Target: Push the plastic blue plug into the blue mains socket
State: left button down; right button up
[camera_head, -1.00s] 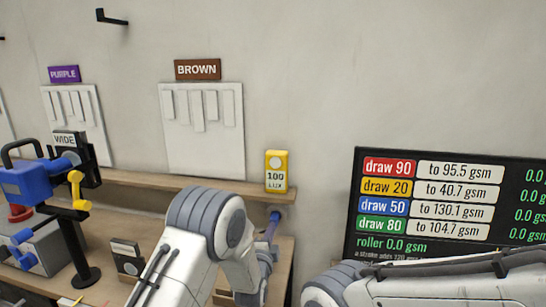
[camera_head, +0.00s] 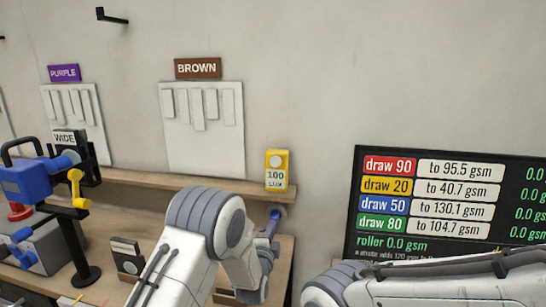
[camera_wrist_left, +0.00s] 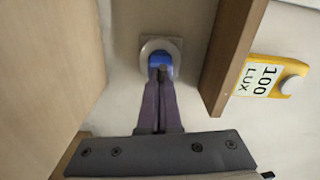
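The blue plug (camera_wrist_left: 160,60) shows at the tips of my left gripper (camera_wrist_left: 160,74) in the left wrist view. The gripper's long fingers are close together with the plug between their tips. The plug is at the middle of a round, pale grey socket (camera_wrist_left: 175,45) on a square wall plate, and it hides the socket's centre. I cannot tell how deep the plug sits. In the head view my left gripper (camera_head: 271,226) reaches the wall below the shelf, with a blue end (camera_head: 275,214) at the wall. My right gripper is out of view; only its arm shows.
A wooden shelf (camera_head: 130,180) runs just above the socket, bearing a yellow 100 LUX meter (camera_head: 277,171). A dark display board (camera_head: 430,205) hangs to the right. A blue clamp-like device (camera_head: 30,180) stands at the left.

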pick_arm(q)
jog(key=shift+s+a, duration=0.2)
jog(key=shift+s, duration=0.8)
jog(key=shift+s+a, duration=0.2)
jog(key=shift+s, duration=0.75)
